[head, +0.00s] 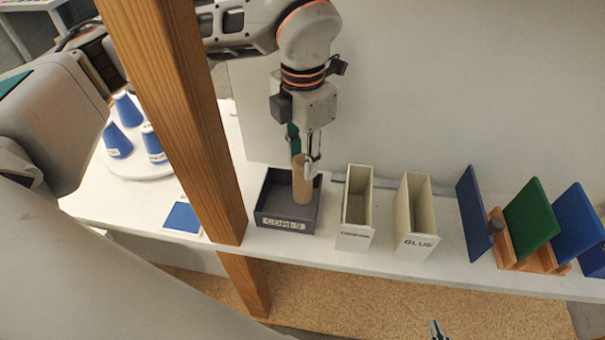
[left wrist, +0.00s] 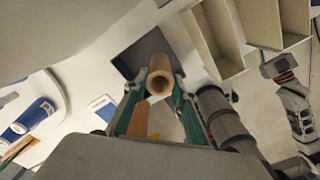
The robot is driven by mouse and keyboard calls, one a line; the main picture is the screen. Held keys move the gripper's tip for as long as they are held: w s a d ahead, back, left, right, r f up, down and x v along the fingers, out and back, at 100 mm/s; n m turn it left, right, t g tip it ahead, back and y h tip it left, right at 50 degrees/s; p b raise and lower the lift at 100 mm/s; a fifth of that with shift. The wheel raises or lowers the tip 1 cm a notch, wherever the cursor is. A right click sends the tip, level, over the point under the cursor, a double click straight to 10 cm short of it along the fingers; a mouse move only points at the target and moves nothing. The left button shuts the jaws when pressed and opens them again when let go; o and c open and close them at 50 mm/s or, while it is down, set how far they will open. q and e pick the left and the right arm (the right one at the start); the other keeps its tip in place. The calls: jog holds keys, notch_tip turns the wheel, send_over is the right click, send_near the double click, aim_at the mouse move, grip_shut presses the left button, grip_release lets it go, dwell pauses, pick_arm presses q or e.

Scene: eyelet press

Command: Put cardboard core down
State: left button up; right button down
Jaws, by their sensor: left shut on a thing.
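The cardboard core (head: 302,186) is a tan hollow tube, held roughly upright. My left gripper (head: 306,163) comes down from above and is shut on its upper part. In the left wrist view the core's open end (left wrist: 159,82) shows between the fingertips (left wrist: 160,92). The core's lower part is inside the dark grey box labelled CORES (head: 286,222); I cannot tell whether it touches the floor. The box also shows behind the core in the left wrist view (left wrist: 142,52). My right gripper (head: 437,328) is only partly in view at the bottom edge.
Two cream bins, one labelled BLUE (head: 416,243) and one (head: 354,237) nearer the box, stand to its right. Blue and green panels (head: 530,218) stand further right. A wooden post (head: 190,110) rises left of the box. Blue cones (head: 127,110) stand on a white disc at left.

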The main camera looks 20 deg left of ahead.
pick_arm(q)
notch_tip(320, 180, down, 4)
jog(key=shift+f, duration=0.2)
jog(key=shift+f, duration=0.15)
jog(key=o, duration=1.1)
notch_tip(320, 180, up, 12)
jog(key=shift+r+b, duration=0.2)
jog(key=shift+b, duration=0.1)
